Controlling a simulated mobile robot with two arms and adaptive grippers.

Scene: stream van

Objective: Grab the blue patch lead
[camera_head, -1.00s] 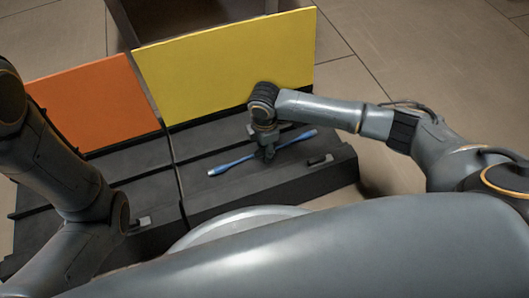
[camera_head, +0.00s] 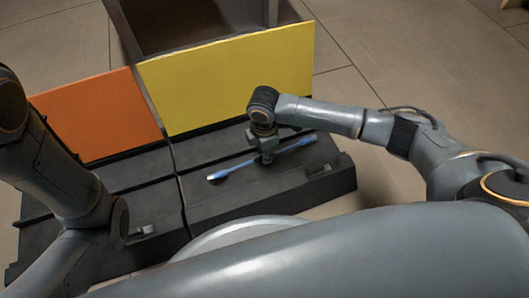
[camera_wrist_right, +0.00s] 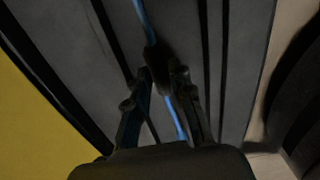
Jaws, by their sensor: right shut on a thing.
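The blue patch lead (camera_head: 232,170) is a thin blue stick-like cable with paler ends, lying slantwise over the black ribbed surface (camera_head: 215,205) in front of the yellow panel. My right gripper (camera_head: 266,159) points down and is shut on the lead near its middle. In the right wrist view the two dark fingers (camera_wrist_right: 163,75) close around the blue lead (camera_wrist_right: 146,22), which runs out on both sides of them. Whether the lead still touches the surface is hard to tell.
A yellow panel (camera_head: 230,80) and an orange panel (camera_head: 95,115) stand upright behind the black surface. A dark open box (camera_head: 195,30) is behind the yellow panel. Small latches (camera_head: 318,165) sit on the black surface. Tiled floor is clear at right.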

